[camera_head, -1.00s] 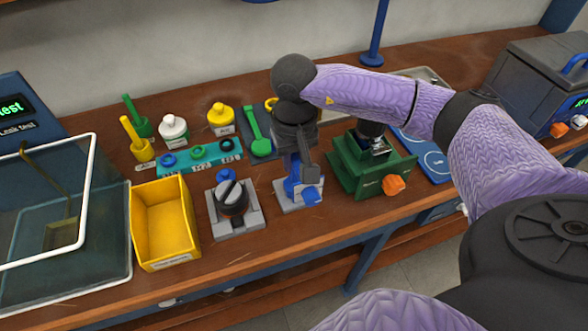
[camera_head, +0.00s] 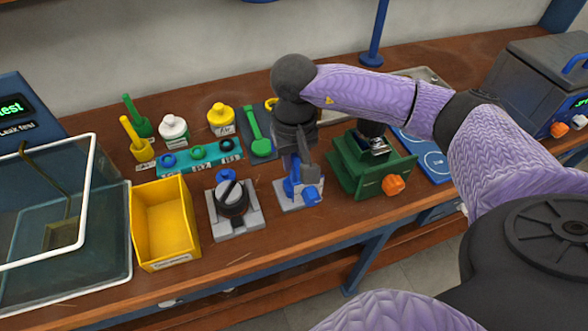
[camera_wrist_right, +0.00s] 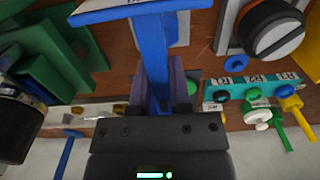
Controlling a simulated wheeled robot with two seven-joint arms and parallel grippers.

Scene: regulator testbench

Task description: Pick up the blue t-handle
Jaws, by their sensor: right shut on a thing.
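The blue t-handle (camera_head: 313,196) is at the grey base plate (camera_head: 284,202) in the middle of the bench. In the right wrist view its blue stem and labelled crossbar (camera_wrist_right: 152,38) run up from between the fingers. My right gripper (camera_head: 300,172) comes down from above and is shut on the blue t-handle. The fingers and my wrist hide part of the handle in the head view. I cannot tell whether it is clear of the base plate. My left gripper is not in view.
A green fixture (camera_head: 352,177) with an orange knob stands close on the right. A grey clamp block (camera_head: 250,216) and a yellow bin (camera_head: 137,228) stand on the left. Bottles, a teal ring holder (camera_head: 180,168) and a green tool (camera_head: 259,135) lie behind. The bench front has bare wood.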

